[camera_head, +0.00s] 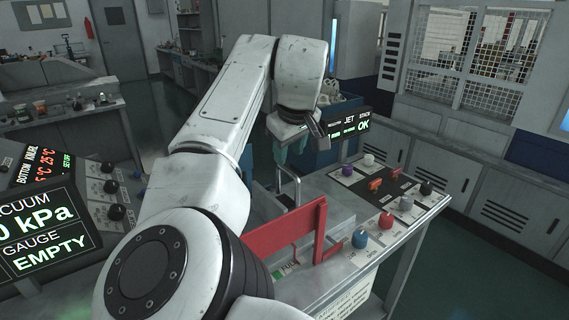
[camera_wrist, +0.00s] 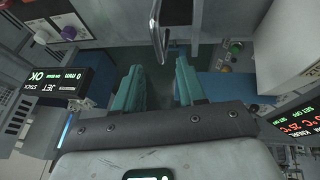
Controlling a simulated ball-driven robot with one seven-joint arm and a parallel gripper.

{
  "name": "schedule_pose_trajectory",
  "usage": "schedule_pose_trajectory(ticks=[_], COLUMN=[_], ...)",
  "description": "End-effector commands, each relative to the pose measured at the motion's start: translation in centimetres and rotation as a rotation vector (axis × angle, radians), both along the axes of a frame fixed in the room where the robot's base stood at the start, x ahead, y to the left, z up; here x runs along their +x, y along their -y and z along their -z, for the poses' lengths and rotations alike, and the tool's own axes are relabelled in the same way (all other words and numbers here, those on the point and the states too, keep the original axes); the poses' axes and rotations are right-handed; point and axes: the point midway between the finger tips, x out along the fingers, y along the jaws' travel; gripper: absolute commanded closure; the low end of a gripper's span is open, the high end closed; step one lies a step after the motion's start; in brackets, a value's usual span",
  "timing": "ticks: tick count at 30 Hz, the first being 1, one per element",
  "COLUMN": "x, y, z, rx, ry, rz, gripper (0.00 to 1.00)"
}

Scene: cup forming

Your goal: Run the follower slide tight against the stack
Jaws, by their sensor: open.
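My gripper (camera_head: 290,148) hangs over the console in the head view. In the wrist view its two teal fingers (camera_wrist: 158,78) are well apart with nothing between them. A metal loop handle (camera_head: 291,183) stands up below my gripper. It also shows in the wrist view (camera_wrist: 157,35), beyond the fingertips and apart from them. I cannot tell for sure whether this handle belongs to the follower slide. A red upright plate (camera_head: 296,236) stands nearer on the console. I cannot make out the stack; my arm hides part of the console.
A display (camera_head: 349,123) reads JET STACK OK. Coloured knobs and orange levers (camera_head: 375,184) stand on the right panel, with a red knob (camera_head: 386,220) in front. A vacuum display (camera_head: 38,235) at the left reads EMPTY. Blue units lie behind my gripper.

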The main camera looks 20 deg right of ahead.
Motion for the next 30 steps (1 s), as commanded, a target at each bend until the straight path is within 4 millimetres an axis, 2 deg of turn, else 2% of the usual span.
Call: schedule_pose_trajectory(ticks=[3,9,15,22,23,30], x=[0.9,2.0,2.5,2.5,2.5,2.5], y=[0.1,0.3,0.3,0.3,0.3,0.3], z=[1.9,4.3,5.2,5.3,5.3,5.3], rx=[0.001,0.000,0.000,0.000,0.000,0.000], ry=[-0.002,0.000,0.002,0.002,0.002,0.002], rz=[-0.001,0.001,0.000,0.001,0.001,0.001], gripper=[0.60,0.60,0.60,0.60,0.61,0.84])
